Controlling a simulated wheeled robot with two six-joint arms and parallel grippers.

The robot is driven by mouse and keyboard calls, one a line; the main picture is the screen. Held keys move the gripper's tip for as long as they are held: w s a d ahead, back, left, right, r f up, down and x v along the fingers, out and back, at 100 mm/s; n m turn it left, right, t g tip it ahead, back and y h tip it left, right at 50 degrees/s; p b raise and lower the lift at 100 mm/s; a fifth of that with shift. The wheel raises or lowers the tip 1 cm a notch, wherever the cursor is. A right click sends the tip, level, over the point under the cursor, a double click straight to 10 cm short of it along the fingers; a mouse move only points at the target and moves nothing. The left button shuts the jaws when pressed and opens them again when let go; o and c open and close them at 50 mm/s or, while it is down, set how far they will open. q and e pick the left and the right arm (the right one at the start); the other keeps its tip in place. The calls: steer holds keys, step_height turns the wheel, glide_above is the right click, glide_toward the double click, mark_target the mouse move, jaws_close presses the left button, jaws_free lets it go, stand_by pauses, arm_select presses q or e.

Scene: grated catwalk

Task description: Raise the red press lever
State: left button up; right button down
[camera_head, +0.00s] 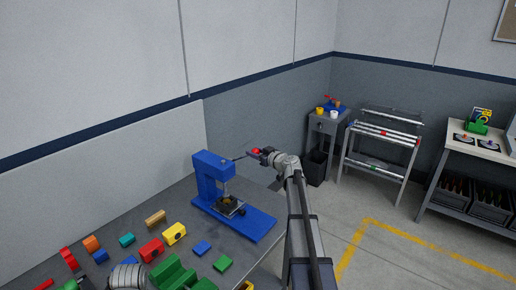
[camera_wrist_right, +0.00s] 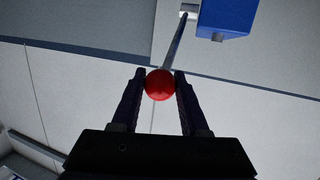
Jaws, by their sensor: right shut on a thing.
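The blue press (camera_head: 211,181) stands on the grey table, with a dark piece (camera_head: 228,202) on its bed. Its lever (camera_head: 240,157) is a thin rod that reaches right from the top of the press and ends in a red ball knob (camera_head: 256,151). My right gripper (camera_head: 259,152) is at that knob. In the right wrist view the red knob (camera_wrist_right: 160,85) sits between the two dark fingers, which are shut on it, and the rod runs up to the blue press head (camera_wrist_right: 226,16).
Several coloured blocks lie on the table (camera_head: 187,205) left and in front of the press, including a yellow one (camera_head: 174,233) and a red one (camera_head: 151,250). A side cabinet (camera_head: 325,131), a rack (camera_head: 376,150) and a bench (camera_head: 470,148) stand farther right.

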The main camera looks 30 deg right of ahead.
steer(key=shift+w+a+r+p, duration=0.1)
steer(key=shift+w+r+p, duration=0.15)
steer(key=shift+r+p, duration=0.25)
steer(key=shift+w+a+r+p, duration=0.1)
steer(key=shift+w+r+p, duration=0.15)
steer(key=shift+r, duration=0.4)
steer(key=shift+w+a+r+g+p, duration=0.1)
steer(key=shift+w+r+g+p, duration=0.05)
steer(key=shift+w+g+p, duration=0.2)
arm_select(q)
step_height(320, 180, up, 8)
steer(key=p, duration=0.4)
steer(key=shift+r, duration=0.25)
arm_select(e)
steer(key=w+a+r, duration=0.3)
steer(key=w+r, duration=0.1)
steer(key=w, duration=0.3)
steer(key=shift+r, duration=0.3)
steer(key=shift+a, duration=0.1)
steer(key=c, duration=0.9)
jaws_free()
steer(key=o, duration=0.5)
steer(key=shift+w+f, duration=0.1)
steer(key=shift+c, duration=0.2)
